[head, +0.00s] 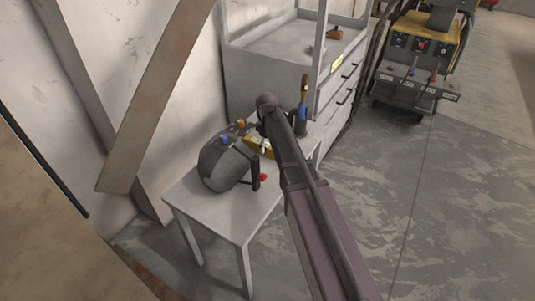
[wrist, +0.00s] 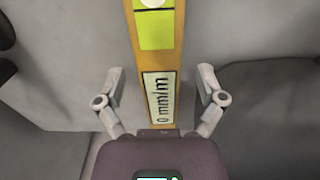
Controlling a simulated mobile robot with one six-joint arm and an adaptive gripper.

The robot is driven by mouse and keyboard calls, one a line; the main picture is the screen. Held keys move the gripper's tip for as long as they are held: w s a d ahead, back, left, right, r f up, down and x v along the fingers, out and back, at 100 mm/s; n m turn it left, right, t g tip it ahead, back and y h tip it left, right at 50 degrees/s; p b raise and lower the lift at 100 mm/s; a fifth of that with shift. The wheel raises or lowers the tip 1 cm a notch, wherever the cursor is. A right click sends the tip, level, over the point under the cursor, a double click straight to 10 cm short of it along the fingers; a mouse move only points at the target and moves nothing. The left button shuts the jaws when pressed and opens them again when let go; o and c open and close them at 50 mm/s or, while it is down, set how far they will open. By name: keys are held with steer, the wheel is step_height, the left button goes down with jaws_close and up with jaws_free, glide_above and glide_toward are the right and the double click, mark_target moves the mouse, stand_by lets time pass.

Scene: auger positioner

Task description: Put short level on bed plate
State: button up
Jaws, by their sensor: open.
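A yellow level (wrist: 159,55) with a pale green vial window and a "0 mm/m" label runs up the middle of the wrist view. My gripper (wrist: 160,80) is open, with one finger on each side of the level and a gap to both. The level also shows in the head view (head: 253,143), on the small white table beside a dark grey machine and partly hidden by my arm. My gripper is mostly hidden behind my arm there. I cannot make out which surface is the bed plate.
The dark grey rounded machine (head: 222,165) with coloured knobs stands on the white table (head: 214,213), just left of the level. A brush-like tool in a holder (head: 301,121) stands at the table's back. A drawer cabinet (head: 338,88) is behind.

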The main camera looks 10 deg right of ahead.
steer(key=shift+f, duration=0.3)
stand_by(0.4)
jaws_close()
